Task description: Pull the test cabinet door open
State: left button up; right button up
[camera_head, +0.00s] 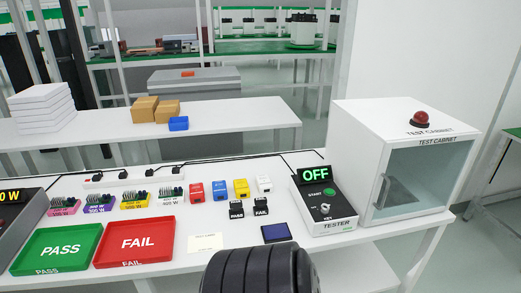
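The white test cabinet (362,146) stands at the right end of the front table, with a red dome light (420,119) on its top. Its glass door (421,180) faces the front and looks shut. The door's grey upright handle (381,191) is on the door's left side. The inside behind the glass looks empty. Neither of my grippers shows in the head view, so nothing is seen touching the handle or door.
Left of the cabinet stands a black-and-white tester (339,217) reading OFF. Green PASS (58,270) and red FAIL (136,263) trays, coloured blocks and a dark blue pad (276,232) lie further left. A black ribbed shape covers the bottom middle. The floor right of the table looks clear.

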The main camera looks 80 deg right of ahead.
aim_at(475, 137)
jog(key=z, duration=2.45)
